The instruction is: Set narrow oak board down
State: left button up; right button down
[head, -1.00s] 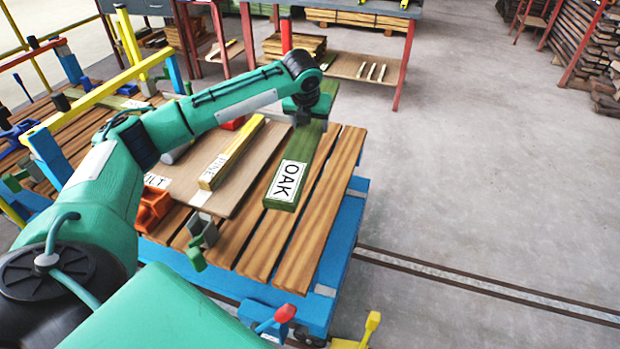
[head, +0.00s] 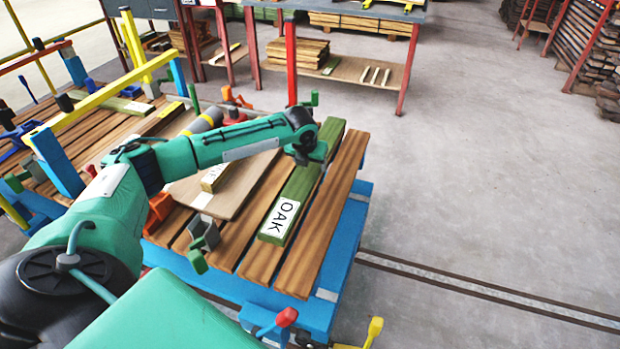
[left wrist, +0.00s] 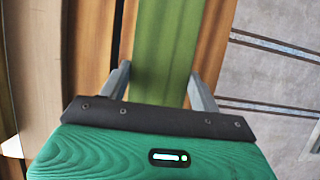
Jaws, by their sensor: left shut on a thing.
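The narrow oak board (head: 300,186) is a long green plank with a white OAK label at its near end. It lies lengthwise along the brown slatted table top (head: 330,225); I cannot tell whether it touches the slats or hovers slightly above. My left gripper (head: 306,160) is over the far half of the board, shut across its width. In the left wrist view, the grey fingers (left wrist: 160,88) stand on either side of the green board (left wrist: 166,40). My right gripper is not in view.
A pine-labelled board (head: 214,178) on a wide brown panel (head: 236,198) lies left of the oak board. An orange clamp (head: 160,212) and a grey clamp (head: 204,235) stand at the left and front edges. A red post (head: 291,65) rises behind. The floor right is clear.

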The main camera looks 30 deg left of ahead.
pick_arm(q)
jog(key=shift+f, duration=0.45)
notch_tip(320, 180, down, 5)
jog(key=shift+r, duration=0.1)
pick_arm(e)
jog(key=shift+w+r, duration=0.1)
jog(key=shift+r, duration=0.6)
pick_arm(q)
jog(key=o, duration=1.5)
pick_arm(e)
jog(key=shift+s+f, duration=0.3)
